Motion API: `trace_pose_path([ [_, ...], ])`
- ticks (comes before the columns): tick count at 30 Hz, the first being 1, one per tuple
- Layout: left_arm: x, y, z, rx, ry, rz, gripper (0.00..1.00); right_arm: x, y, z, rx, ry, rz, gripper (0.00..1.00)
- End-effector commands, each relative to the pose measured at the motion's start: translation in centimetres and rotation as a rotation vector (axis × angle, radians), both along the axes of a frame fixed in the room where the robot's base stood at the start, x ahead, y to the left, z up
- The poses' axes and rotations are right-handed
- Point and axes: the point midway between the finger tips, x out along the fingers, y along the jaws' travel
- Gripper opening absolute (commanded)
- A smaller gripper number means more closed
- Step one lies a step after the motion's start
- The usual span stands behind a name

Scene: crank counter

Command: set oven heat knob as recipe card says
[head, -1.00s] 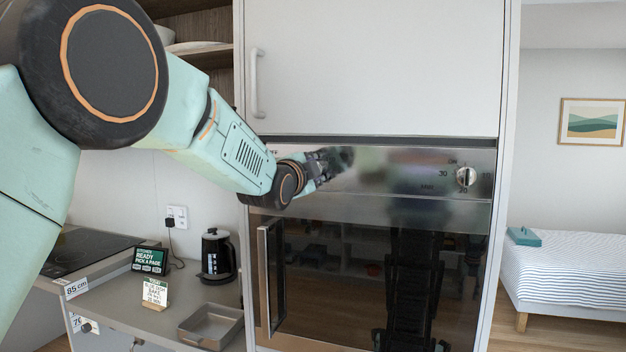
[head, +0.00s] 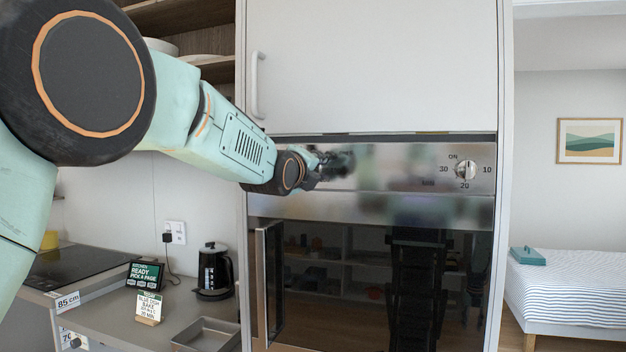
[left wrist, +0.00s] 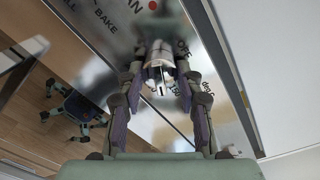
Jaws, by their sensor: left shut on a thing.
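My left gripper (head: 328,166) reaches the left part of the steel oven panel (head: 400,165). In the left wrist view its two fingers (left wrist: 164,80) are closed around a pale heat knob (left wrist: 160,72). The knob has a dark mark on its near side. "OFF" and "150" print shows to its right, "BAKE" and "FAN" to its left. In the head view the gripper hides this knob. The recipe card (head: 149,307) stands on a wooden holder on the counter; it reads roughly "blue dish, bake", with a temperature too small to read. My right gripper is not in view.
A timer knob (head: 466,170) marked ON, 10, 20 and 30 sits at the panel's right. The oven door handle (head: 268,285) stands out below my gripper. A kettle (head: 213,271), a small display (head: 145,275) and a grey tray (head: 207,335) are on the counter at left.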

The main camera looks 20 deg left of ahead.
Motion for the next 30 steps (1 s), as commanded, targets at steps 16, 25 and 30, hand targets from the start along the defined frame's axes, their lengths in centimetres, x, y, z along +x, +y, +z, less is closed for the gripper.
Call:
trace_pose_path([
  [16, 0.0, 0.0, -0.6, 0.453, -0.009, -0.002, 0.04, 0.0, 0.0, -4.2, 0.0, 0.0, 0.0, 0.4],
  [25, 0.0, 0.0, -0.4, 0.579, -0.014, -0.002, 0.04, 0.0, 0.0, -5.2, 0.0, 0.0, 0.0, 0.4],
  [30, 0.0, 0.0, -0.4, 0.608, -0.015, -0.002, 0.04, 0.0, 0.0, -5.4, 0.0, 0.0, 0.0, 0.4],
])
